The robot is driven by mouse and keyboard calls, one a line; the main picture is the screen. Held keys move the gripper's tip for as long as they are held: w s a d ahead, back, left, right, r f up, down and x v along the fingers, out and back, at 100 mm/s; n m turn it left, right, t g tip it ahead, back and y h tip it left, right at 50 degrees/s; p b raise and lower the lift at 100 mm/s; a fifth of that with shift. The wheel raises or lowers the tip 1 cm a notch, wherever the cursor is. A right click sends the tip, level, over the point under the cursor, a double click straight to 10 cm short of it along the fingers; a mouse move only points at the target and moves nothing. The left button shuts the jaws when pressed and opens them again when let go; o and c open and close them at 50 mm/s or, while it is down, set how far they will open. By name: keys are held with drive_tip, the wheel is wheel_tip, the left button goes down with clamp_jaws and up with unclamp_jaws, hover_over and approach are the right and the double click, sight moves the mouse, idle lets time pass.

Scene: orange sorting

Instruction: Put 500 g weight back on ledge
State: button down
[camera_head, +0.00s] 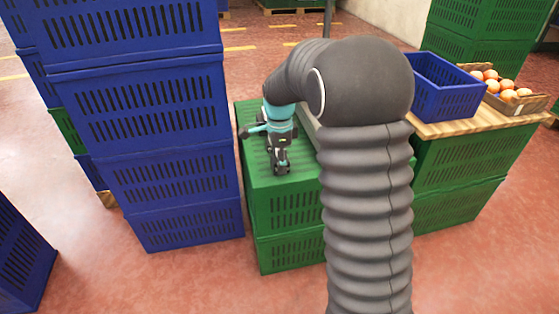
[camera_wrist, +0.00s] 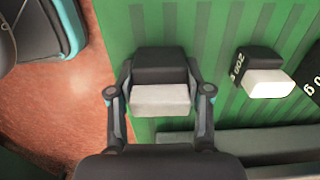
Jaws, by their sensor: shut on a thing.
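My gripper (camera_wrist: 160,82) is shut on a dark block with a pale front face, the held weight (camera_wrist: 160,100), with one finger on each side. No marking is readable on it, so I cannot tell its mass. In the head view my gripper (camera_head: 281,168) points down at the green crate top (camera_head: 256,114), and the weight is too small to make out. In the wrist view a similar weight marked 200 (camera_wrist: 262,60) stands to the right, apart from my fingers. I cannot tell whether the held weight touches the surface.
Another dark weight (camera_wrist: 313,70) is cut off at the right edge of the wrist view. A grey-green bar (camera_wrist: 240,142) runs below the weights. Tall blue crates (camera_head: 150,120) stand left. A blue bin (camera_head: 447,95) and a box of oranges (camera_head: 515,103) sit at right.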

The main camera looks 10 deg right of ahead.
drive_tip(key=shift+c, duration=2.4)
unclamp_jaws()
wheel_tip(320, 180, up, 12)
drive_tip(key=shift+f+p, duration=0.2)
drive_tip(key=shift+p, duration=0.4)
drive_tip(key=shift+s+r, duration=0.25)
drive_tip(key=shift+r, duration=0.25)
drive_tip(key=s+r+n+t, duration=0.4)
drive_tip(key=s+n, duration=0.6)
drive_tip(key=s, duration=0.7)
drive_tip(key=s+f+n+t, duration=0.1)
drive_tip(key=s+f+n, duration=0.2)
drive_tip(key=s+n, duration=0.5)
drive_tip(key=shift+s+t, duration=0.3)
drive_tip(key=shift+s, duration=2.2)
